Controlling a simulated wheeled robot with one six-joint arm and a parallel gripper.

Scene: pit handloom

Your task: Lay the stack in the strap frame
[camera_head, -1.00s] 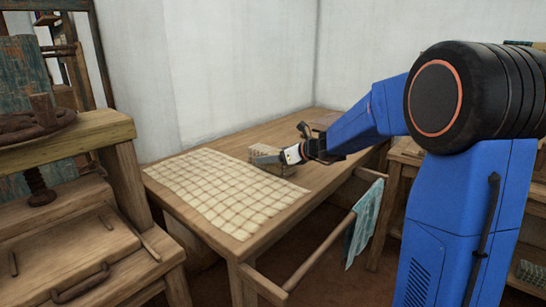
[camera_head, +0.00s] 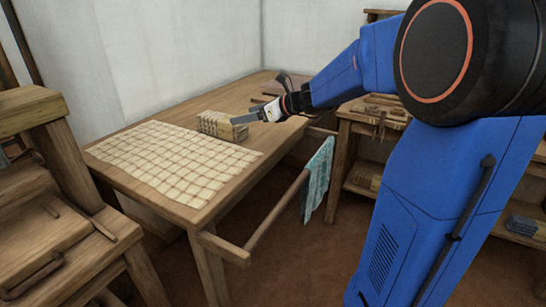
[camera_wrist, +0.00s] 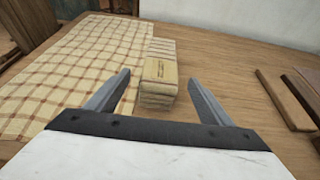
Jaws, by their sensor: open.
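The stack (camera_head: 220,126) is a pale, layered, tan block on the table, beside the right edge of the checked cloth. In the wrist view, the stack (camera_wrist: 158,84) has a plain top with small dark marks and a striped part behind it. My gripper (camera_head: 262,115) is open at the right end of the stack. In the wrist view, my gripper (camera_wrist: 159,78) has its two fingers apart, with the stack between them in the picture. I cannot tell whether they touch it. I cannot make out the strap frame for sure.
The checked cloth (camera_head: 172,160) covers the table's left part. Dark wooden pieces (camera_wrist: 286,103) lie to the right on the wooden table (camera_wrist: 232,76). A teal cloth (camera_head: 317,180) hangs on the front rail. A shelf bench (camera_head: 362,112) stands at the right.

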